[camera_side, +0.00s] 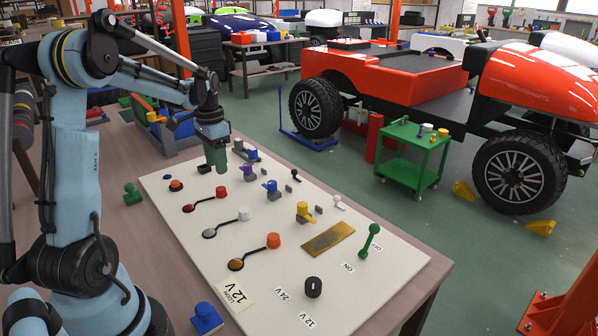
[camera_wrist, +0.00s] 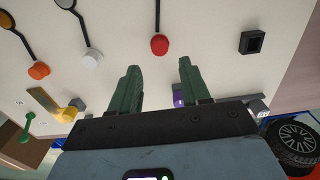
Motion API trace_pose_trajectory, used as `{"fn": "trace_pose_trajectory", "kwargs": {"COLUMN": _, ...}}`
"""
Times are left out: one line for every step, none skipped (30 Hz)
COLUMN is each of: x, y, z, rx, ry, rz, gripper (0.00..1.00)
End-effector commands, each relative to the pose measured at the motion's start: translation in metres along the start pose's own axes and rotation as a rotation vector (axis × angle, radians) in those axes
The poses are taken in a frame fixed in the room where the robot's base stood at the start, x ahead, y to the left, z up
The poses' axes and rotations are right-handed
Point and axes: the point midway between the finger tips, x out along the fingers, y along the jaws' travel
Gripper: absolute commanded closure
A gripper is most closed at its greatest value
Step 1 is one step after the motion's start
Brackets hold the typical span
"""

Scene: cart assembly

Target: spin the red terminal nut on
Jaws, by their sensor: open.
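The red terminal nut (camera_side: 221,192) is a small red knob on the pale board (camera_side: 330,290), with a dark lead running from it to a round red end. In the wrist view the red nut (camera_wrist: 159,45) lies just beyond the fingertips, roughly midway between them. My gripper (camera_side: 216,170) hangs fingers down over the board, behind the red nut in the side view. In the wrist view my gripper (camera_wrist: 160,72) has its two green fingers apart with nothing between them. I cannot tell whether the nut sits on a thread.
White (camera_side: 244,213) and orange (camera_side: 273,240) knobs with similar leads stand nearby. A purple part (camera_wrist: 180,98) shows between the finger bases; a black square socket (camera_wrist: 252,42) is to the right. A yellow part (camera_side: 304,211), brass plate (camera_side: 328,237) and green lever (camera_side: 370,241) occupy the board's right side.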

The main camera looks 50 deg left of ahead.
Motion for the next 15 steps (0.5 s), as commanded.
{"fn": "trace_pose_trajectory", "kwargs": {"x": 0.007, "y": 0.0, "z": 0.0, "rx": 0.0, "ry": 0.0, "rz": 0.0, "gripper": 0.53}}
{"fn": "trace_pose_trajectory", "kwargs": {"x": 0.011, "y": 0.0, "z": 0.0, "rx": 0.0, "ry": 0.001, "rz": -0.001, "gripper": 0.53}}
{"fn": "trace_pose_trajectory", "kwargs": {"x": 0.016, "y": 0.0, "z": 0.0, "rx": 0.0, "ry": 0.001, "rz": -0.001, "gripper": 0.53}}
{"fn": "trace_pose_trajectory", "kwargs": {"x": 0.02, "y": 0.0, "z": -0.001, "rx": 0.0, "ry": 0.001, "rz": -0.001, "gripper": 0.53}}
{"fn": "trace_pose_trajectory", "kwargs": {"x": 0.025, "y": 0.0, "z": -0.001, "rx": 0.0, "ry": 0.001, "rz": -0.001, "gripper": 0.53}}
{"fn": "trace_pose_trajectory", "kwargs": {"x": 0.03, "y": 0.0, "z": -0.001, "rx": 0.0, "ry": 0.001, "rz": -0.001, "gripper": 0.53}}
{"fn": "trace_pose_trajectory", "kwargs": {"x": 0.034, "y": 0.0, "z": -0.001, "rx": 0.0, "ry": 0.001, "rz": -0.001, "gripper": 0.53}}
{"fn": "trace_pose_trajectory", "kwargs": {"x": 0.038, "y": 0.0, "z": -0.001, "rx": 0.0, "ry": 0.001, "rz": -0.001, "gripper": 0.53}}
{"fn": "trace_pose_trajectory", "kwargs": {"x": 0.043, "y": 0.0, "z": 0.0, "rx": 0.0, "ry": 0.001, "rz": -0.001, "gripper": 0.53}}
{"fn": "trace_pose_trajectory", "kwargs": {"x": 0.047, "y": 0.0, "z": -0.001, "rx": 0.0, "ry": 0.001, "rz": -0.001, "gripper": 0.53}}
{"fn": "trace_pose_trajectory", "kwargs": {"x": 0.052, "y": 0.0, "z": -0.001, "rx": 0.0, "ry": 0.002, "rz": -0.001, "gripper": 0.53}}
{"fn": "trace_pose_trajectory", "kwargs": {"x": 0.057, "y": 0.0, "z": -0.001, "rx": 0.0, "ry": 0.002, "rz": -0.001, "gripper": 0.53}}
{"fn": "trace_pose_trajectory", "kwargs": {"x": 0.061, "y": 0.001, "z": 0.0, "rx": 0.0, "ry": 0.002, "rz": -0.001, "gripper": 0.53}}
{"fn": "trace_pose_trajectory", "kwargs": {"x": 0.065, "y": 0.0, "z": -0.001, "rx": 0.0, "ry": 0.002, "rz": -0.001, "gripper": 0.53}}
{"fn": "trace_pose_trajectory", "kwargs": {"x": 0.07, "y": 0.0, "z": -0.001, "rx": 0.0, "ry": 0.002, "rz": -0.001, "gripper": 0.53}}
